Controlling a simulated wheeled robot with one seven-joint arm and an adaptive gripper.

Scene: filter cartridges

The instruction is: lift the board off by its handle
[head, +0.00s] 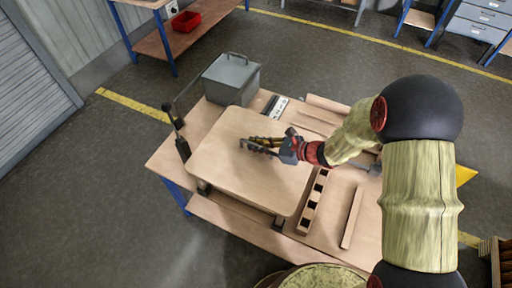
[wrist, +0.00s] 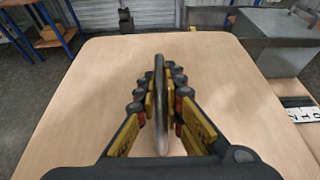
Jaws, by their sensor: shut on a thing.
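The board (head: 234,182) is a pale wooden panel with rounded corners, on the left part of the workbench in the head view. It looks raised above the bench top on dark supports at its near corners; I cannot tell whether it still rests on them. In the wrist view the board (wrist: 95,75) fills most of the picture. Its handle (wrist: 159,75) is a dark upright bar. My gripper (wrist: 160,95) is shut on the handle, with a finger on each side. In the head view my gripper (head: 259,146) is over the board's right half, hiding most of the handle.
A grey metal box (head: 231,80) with a lid handle stands behind the board. A black lever (head: 176,128) stands at its left. A slotted wooden rack (head: 313,202) and a wooden strip (head: 352,218) lie right of it. A white label plate (wrist: 302,113) lies near the box.

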